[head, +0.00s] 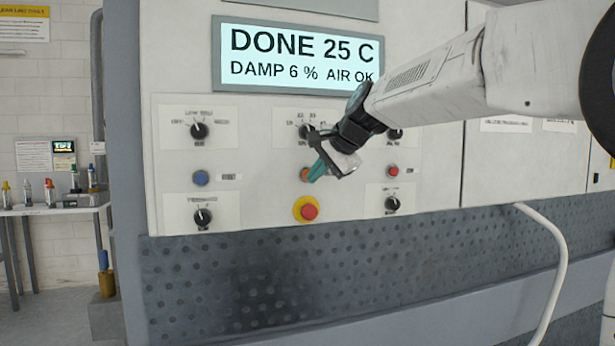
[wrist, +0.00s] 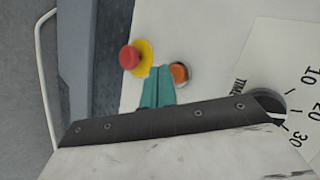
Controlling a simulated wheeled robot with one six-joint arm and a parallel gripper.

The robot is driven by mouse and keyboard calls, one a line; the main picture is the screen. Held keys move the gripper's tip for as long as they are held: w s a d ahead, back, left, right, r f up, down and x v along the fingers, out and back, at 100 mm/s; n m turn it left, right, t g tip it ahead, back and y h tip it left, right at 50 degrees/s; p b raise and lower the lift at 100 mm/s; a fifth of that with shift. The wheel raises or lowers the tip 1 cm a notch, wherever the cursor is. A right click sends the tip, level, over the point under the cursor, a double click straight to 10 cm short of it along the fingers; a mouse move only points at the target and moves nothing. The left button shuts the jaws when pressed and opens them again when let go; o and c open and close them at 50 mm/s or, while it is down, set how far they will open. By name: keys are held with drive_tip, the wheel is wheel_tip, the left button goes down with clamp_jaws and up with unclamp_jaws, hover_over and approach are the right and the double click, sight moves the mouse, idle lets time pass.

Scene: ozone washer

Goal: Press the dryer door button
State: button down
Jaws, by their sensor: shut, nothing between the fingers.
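The machine's control panel (head: 255,190) has a blue button (head: 201,178) at left, an orange button (head: 305,174) in the middle and a small red button (head: 393,171) at right. Their labels are too small to read, so I cannot tell which is the dryer door button. My gripper (head: 316,171) is shut and empty, its teal fingertips just in front of the orange button and partly covering it. In the wrist view the teal fingers (wrist: 157,88) end beside the orange button (wrist: 180,74). I cannot tell whether they touch it.
A red emergency-stop button on a yellow base (head: 309,210) sits just below the fingertips. Several black knobs (head: 200,131) surround the buttons. The display (head: 300,57) reads "DONE 25 C, DAMP 6 %, AIR OK". A white hose (head: 556,260) hangs at right.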

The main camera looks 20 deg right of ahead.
drive_tip(key=shift+w, duration=0.2)
drive_tip(key=shift+w, duration=0.25)
drive_tip(key=shift+w, duration=0.45)
idle(0.7)
drive_tip(key=shift+s, duration=0.9)
drive_tip(key=shift+s, duration=0.1)
drive_tip(key=shift+s, duration=2.4)
